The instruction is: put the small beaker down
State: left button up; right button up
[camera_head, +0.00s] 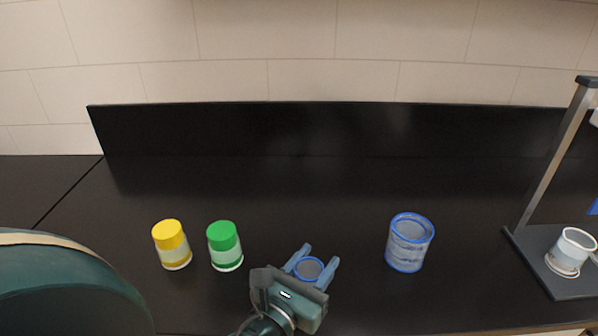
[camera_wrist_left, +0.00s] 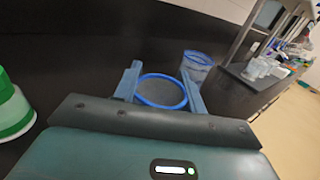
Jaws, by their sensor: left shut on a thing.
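The small beaker (camera_head: 309,268) has a blue rim and sits between the fingers of my left gripper (camera_head: 313,264), which is shut on it. Its round blue rim (camera_wrist_left: 161,91) also shows between the fingertips in the left wrist view. The beaker's lower part is hidden by the gripper, so I cannot tell whether its base touches the black bench (camera_head: 330,200). My right gripper is not in view.
A larger blue-rimmed beaker (camera_head: 409,243) stands to the right. A yellow-capped jar (camera_head: 172,245) and a green-capped jar (camera_head: 225,246) stand to the left. A stand (camera_head: 556,190) with a white cup (camera_head: 571,252) is at far right. The bench behind the gripper is clear.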

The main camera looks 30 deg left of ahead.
pick_arm(q)
jog(key=w+a+r+n+g+y+b, duration=0.15)
jog(key=w+a+n+y, duration=0.3)
jog(key=a, duration=0.45)
jog(key=w+a+r+n+g+y+b, duration=0.1)
jog(key=w+a+r+n+g+y, duration=0.15)
jog(key=w+a+y, duration=0.5)
jog(key=shift+t+h, duration=0.3)
jog(key=shift+h, duration=0.4)
jog(key=f, duration=0.2)
jog(key=a+f+b, duration=0.1)
jog(key=f, duration=0.1)
jog(key=s+a+f, duration=0.1)
jog(key=f, duration=0.2)
jog(key=shift+a+f+b, duration=0.1)
jog(key=shift+b, duration=0.2)
notch_tip(320, 180, down, 3)
jog(key=shift+f+b, duration=0.15)
jog(key=shift+b, duration=0.4)
jog(key=shift+f, duration=0.15)
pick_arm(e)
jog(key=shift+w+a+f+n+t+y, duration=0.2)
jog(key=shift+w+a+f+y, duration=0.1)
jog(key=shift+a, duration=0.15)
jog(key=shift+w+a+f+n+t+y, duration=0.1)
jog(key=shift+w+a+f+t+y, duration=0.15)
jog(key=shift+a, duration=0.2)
